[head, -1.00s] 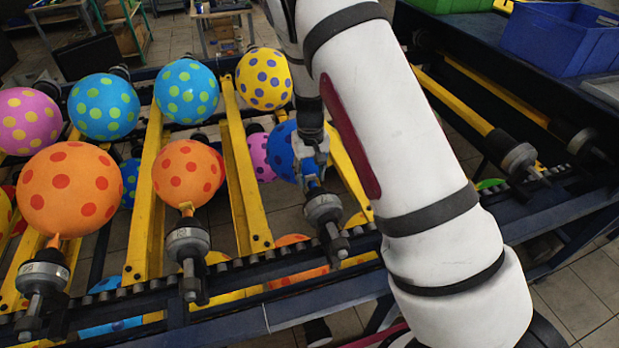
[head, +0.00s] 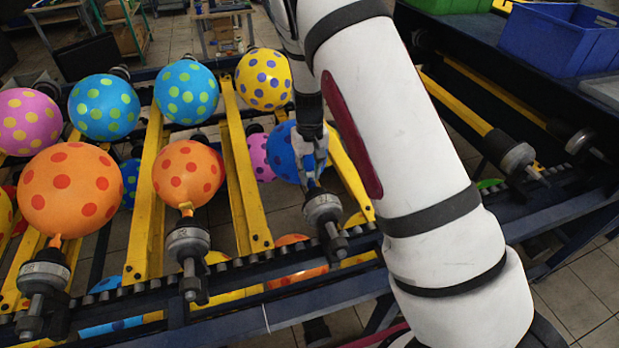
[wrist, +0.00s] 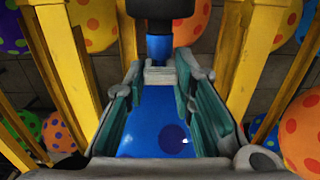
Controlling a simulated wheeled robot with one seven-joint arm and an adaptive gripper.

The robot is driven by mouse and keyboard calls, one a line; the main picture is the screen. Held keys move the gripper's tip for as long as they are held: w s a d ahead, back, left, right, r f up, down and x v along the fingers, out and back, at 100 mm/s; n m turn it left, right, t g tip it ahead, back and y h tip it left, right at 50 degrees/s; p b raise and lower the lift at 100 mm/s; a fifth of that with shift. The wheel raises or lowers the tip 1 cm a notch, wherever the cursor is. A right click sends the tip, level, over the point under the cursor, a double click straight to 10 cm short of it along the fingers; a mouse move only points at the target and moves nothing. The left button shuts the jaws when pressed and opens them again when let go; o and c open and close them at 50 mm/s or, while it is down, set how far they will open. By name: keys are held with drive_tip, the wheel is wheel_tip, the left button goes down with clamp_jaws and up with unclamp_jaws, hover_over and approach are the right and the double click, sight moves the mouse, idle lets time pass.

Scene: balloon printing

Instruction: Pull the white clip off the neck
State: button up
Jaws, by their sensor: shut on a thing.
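The blue balloon (wrist: 150,125) with dark dots hangs on the holder in front of my gripper. It also shows in the head view (head: 281,155), partly hidden by my gripper. Its blue neck (wrist: 158,47) runs into a black nozzle (wrist: 160,8). The white clip (wrist: 160,75) sits across the neck, between the fingertips of my gripper (wrist: 161,79). My gripper is shut on the clip, its teal pads on either side of the balloon. In the head view my gripper (head: 314,168) is just above the grey nozzle holder (head: 324,208), and the clip cannot be made out.
Yellow rails (head: 246,180) run on both sides of the balloon. Orange balloons with nozzles (head: 188,173) stand to the left, with other dotted balloons behind. A blue bin (head: 560,38) stands at the upper right. Dark conveyor framing (head: 230,308) runs along the front.

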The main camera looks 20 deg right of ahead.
sight(310, 172)
drive_tip(key=shift+r+p, duration=0.8)
drive_tip(key=shift+r, duration=3.6)
drive_tip(key=shift+r, duration=0.1)
